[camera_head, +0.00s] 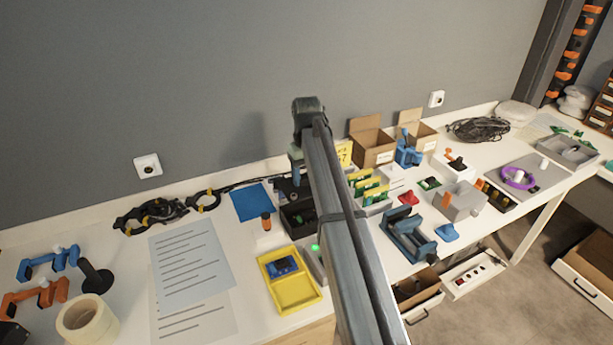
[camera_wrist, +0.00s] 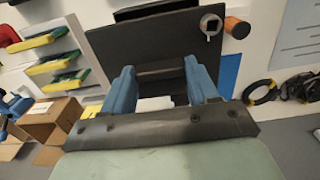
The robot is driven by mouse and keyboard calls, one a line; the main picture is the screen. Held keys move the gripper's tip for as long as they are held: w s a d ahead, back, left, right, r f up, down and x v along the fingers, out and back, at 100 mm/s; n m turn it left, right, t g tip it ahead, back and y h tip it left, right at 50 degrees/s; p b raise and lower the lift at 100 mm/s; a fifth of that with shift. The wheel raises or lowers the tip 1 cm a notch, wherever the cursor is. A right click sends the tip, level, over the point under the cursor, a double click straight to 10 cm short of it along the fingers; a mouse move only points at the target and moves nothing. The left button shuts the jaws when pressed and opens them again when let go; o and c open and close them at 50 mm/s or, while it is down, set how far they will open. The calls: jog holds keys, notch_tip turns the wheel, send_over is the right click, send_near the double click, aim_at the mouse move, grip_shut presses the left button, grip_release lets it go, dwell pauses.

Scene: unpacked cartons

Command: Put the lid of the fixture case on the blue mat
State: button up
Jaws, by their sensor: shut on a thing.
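My gripper (camera_wrist: 163,80) has blue fingers and is shut on the dark lid (camera_wrist: 120,48) of the fixture case. In the head view the gripper (camera_head: 296,180) is above the back of the black case (camera_head: 299,226), partly behind my arm. The dark lid (camera_head: 283,188) shows at the fingers there, above and behind the case body. I cannot tell if it still touches the case. The flat blue mat (camera_head: 252,203) lies bare on the table left of the case; its edge shows in the wrist view (camera_wrist: 229,75).
An orange-topped bottle (camera_head: 266,222) stands between mat and case. A yellow tray (camera_head: 290,292) holding a blue part lies in front. Black cables (camera_head: 160,212) lie left of the mat. Cardboard boxes (camera_head: 372,148) and green-yellow boards in a rack (camera_head: 372,194) stand to the right.

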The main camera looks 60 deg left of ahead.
aim_at(289, 186)
jog(key=shift+s, duration=0.1)
jog(key=shift+n, duration=0.3)
jog(key=s, duration=0.1)
jog(key=s+a, duration=0.1)
jog(key=s, duration=0.1)
jog(key=s+f, duration=0.1)
jog(key=s, duration=0.1)
jog(key=shift+a, duration=0.3)
jog(key=s+a+f+n, duration=0.2)
jog(key=s+a+n, duration=0.2)
jog(key=a, duration=0.3)
jog(key=s+a+f+n, duration=0.2)
jog(key=s+a+n, duration=0.2)
jog(key=a, duration=0.4)
jog(key=shift+s+a+f+n, duration=0.1)
jog(key=shift+a+f+n, duration=0.05)
jog(key=shift+f+n, duration=1.45)
jog(key=shift+w+a+f+n, duration=0.1)
jog(key=shift+a+f+n, duration=0.05)
jog(key=shift+f+n, duration=1.4)
jog(key=shift+s+a+f+n, duration=0.1)
jog(key=shift+a+f+n, duration=0.05)
jog(key=shift+f+n, duration=1.45)
jog(key=shift+f, duration=0.2)
